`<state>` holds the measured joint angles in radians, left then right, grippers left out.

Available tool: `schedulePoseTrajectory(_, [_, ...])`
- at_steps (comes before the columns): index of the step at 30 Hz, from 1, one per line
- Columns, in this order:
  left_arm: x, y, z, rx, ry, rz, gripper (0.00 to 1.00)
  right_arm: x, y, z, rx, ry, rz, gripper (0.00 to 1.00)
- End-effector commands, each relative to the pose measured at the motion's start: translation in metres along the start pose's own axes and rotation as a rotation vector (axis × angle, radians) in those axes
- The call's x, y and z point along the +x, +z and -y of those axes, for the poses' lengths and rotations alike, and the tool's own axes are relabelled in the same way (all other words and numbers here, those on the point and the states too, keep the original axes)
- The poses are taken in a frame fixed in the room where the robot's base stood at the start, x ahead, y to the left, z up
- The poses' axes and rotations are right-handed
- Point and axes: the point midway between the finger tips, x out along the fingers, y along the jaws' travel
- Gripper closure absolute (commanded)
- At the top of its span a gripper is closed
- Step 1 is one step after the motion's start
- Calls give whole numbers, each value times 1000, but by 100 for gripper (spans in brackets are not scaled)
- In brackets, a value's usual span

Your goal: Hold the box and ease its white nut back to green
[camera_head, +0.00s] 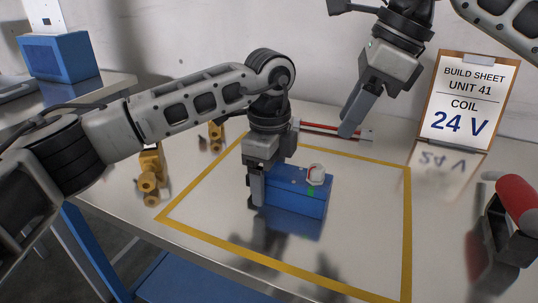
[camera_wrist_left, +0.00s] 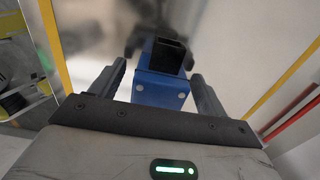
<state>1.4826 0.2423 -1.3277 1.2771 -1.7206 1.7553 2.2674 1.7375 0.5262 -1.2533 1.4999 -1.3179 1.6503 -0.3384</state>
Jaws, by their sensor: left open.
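The blue box (camera_head: 297,196) stands on the metal table inside the yellow outline. A white nut (camera_head: 316,174) sits at its right end, with a red mark beside it and a green mark (camera_head: 311,191) on the box's side below. My left gripper (camera_head: 257,188) is open and lowered over the box's left end. In the left wrist view, the box (camera_wrist_left: 163,88) lies between the fingers of the left gripper (camera_wrist_left: 158,80), with gaps visible on both sides. My right gripper (camera_head: 351,123) hangs above the table behind the box, apart from it; its finger gap is hidden.
A build sheet (camera_head: 465,105) reading "COIL 24 V" stands at the back right. A red-handled tool (camera_head: 515,203) is at the right edge. Yellow fittings (camera_head: 151,172) lie left of the outline. A red rod (camera_head: 325,128) lies behind. The outlined area's front is clear.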

Motion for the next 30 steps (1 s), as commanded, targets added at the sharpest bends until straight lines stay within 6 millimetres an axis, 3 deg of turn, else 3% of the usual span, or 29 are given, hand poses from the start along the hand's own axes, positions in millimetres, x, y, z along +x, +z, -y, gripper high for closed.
schedulePoseTrajectory(12, [9,0,0,1,1,0,25,0,0,0,0,0,0,64])
schedulePoseTrajectory(14, [9,0,0,0,1,0,38,0,0,0,0,0,0,64])
schedulePoseTrajectory(18, [9,0,0,0,1,0,77,0,0,0,0,0,0,64])
schedulePoseTrajectory(30, [8,0,0,0,0,0,79,0,0,0,0,0,0,64])
